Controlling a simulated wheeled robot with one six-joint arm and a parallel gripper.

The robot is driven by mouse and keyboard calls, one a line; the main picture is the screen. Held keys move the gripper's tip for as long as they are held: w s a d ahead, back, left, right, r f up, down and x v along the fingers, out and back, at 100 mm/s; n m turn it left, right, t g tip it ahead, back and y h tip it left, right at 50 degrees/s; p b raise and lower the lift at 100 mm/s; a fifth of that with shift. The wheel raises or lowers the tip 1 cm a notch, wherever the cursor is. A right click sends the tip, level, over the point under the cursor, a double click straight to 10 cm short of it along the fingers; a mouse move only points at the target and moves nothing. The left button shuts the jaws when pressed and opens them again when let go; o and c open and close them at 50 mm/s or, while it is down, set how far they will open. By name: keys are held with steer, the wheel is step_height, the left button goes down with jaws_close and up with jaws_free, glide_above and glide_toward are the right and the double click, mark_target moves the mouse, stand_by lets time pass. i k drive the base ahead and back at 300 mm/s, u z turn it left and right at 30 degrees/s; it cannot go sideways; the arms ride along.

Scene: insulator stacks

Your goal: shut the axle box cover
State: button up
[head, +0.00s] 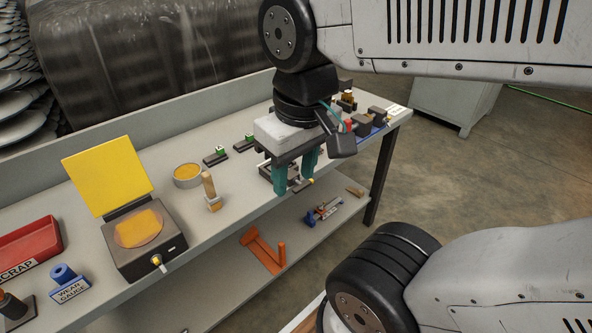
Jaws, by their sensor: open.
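The axle box (146,262) is a dark box on the bench at the left, with a round opening showing yellow material on top. Its yellow cover (107,176) stands open and upright at the box's back edge, leaning slightly back. My gripper (294,176) has teal fingers that point down, spread apart and empty. It is over the bench well to the right of the box and cover, touching neither.
Between box and gripper stand a round tin of yellow material (187,175) and a wooden-handled brush (210,191). A red scrap tray (28,246) and blue wear gauge (66,277) are left of the box. An orange tool (264,250) lies on the lower shelf.

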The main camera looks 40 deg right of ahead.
mark_target(109, 176)
steer(key=u, duration=0.35)
steer(key=k, duration=0.55)
steer(key=u, duration=1.05)
steer(key=i, duration=0.8)
steer(key=z, duration=0.7)
steer(key=i, duration=0.6)
steer(key=z, duration=0.7)
